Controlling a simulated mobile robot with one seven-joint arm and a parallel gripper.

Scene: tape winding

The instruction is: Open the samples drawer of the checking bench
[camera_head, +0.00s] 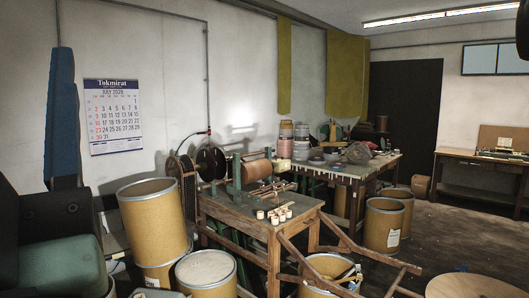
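A wooden bench (449,155) stands against the far right wall, with a brown board (500,137) and a small light-coloured device (503,154) on top. It may be the checking bench, but no label shows. Its right end is cut off by the picture edge. I cannot make out a drawer front or handle on it at this distance. My gripper does not show clearly; a dark shape cut off at the upper right edge cannot be identified.
A wooden winding table (240,212) with slanting beams (345,240) stands mid-picture. Fibre drums (152,215) crowd the left; another drum (383,225) stands by a cluttered table (350,170). A round wooden top (475,287) is at the lower right. Dark floor before the right bench looks clear.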

